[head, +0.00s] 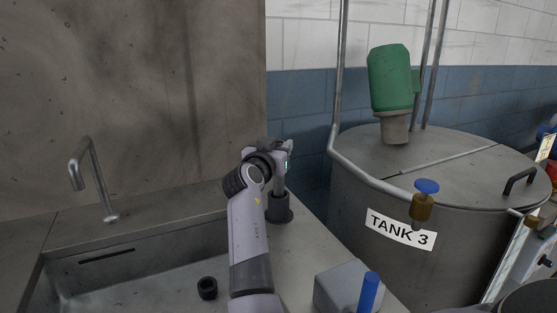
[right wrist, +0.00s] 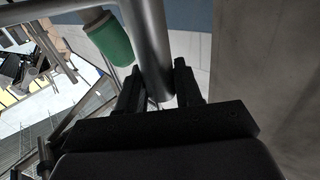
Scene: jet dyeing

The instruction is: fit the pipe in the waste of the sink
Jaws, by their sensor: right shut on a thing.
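The grey pipe (head: 278,180) stands upright, its lower end at a black round holder (head: 279,209) on the counter to the right of the sink. My right gripper (head: 282,155) is shut on the pipe near its top. In the right wrist view the pipe (right wrist: 155,45) runs between the two black fingers (right wrist: 160,90). The sink (head: 150,265) is at the lower left. A short black ring (head: 207,288), which looks like the waste, stands in the sink's right part, apart from the pipe. My left gripper is not in view.
A curved tap (head: 92,172) stands at the sink's back. A grey box (head: 345,285) and a blue handle (head: 368,292) are at the counter's front right. Tank 3 (head: 380,210), with a green motor (head: 391,78), stands to the right. A wall panel (head: 130,90) rises behind the sink.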

